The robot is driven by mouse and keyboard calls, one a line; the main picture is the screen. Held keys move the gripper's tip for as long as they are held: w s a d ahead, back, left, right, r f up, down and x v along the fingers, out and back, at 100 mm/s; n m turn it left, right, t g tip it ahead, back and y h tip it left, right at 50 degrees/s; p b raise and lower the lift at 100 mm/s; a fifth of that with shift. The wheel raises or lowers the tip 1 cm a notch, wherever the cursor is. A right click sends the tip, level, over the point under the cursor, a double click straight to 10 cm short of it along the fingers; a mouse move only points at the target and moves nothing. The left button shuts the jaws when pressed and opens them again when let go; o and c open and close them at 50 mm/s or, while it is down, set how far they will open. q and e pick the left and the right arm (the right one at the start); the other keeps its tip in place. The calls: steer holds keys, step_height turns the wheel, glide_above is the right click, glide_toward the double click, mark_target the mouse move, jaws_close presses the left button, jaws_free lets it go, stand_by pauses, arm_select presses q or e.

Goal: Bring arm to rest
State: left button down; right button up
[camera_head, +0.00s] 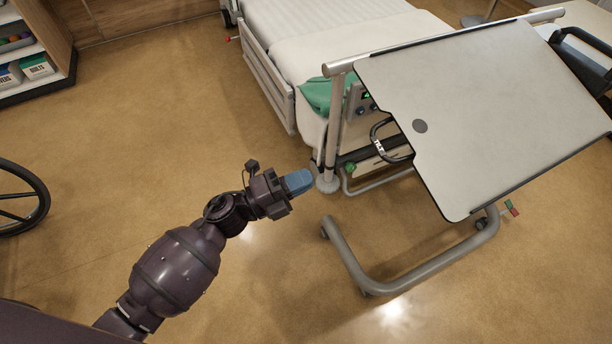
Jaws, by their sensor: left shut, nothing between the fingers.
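My left arm comes in from the lower left of the head view and reaches toward the middle. Its left gripper (298,182) has blue fingertips held together, with nothing between them. It is in the air over the open floor, left of the overbed table and in front of the bed's foot in the picture. I cannot tell its height or exact gap to the bed's foot post. My right gripper is not in this view.
A tilted overbed table (500,110) fills the right side, with its curved grey base (352,262) on the floor. The bed (330,30) stands behind. A wheelchair wheel (42,190) is at the left edge, below a shelf (62,72). The floor (130,130) between is clear.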

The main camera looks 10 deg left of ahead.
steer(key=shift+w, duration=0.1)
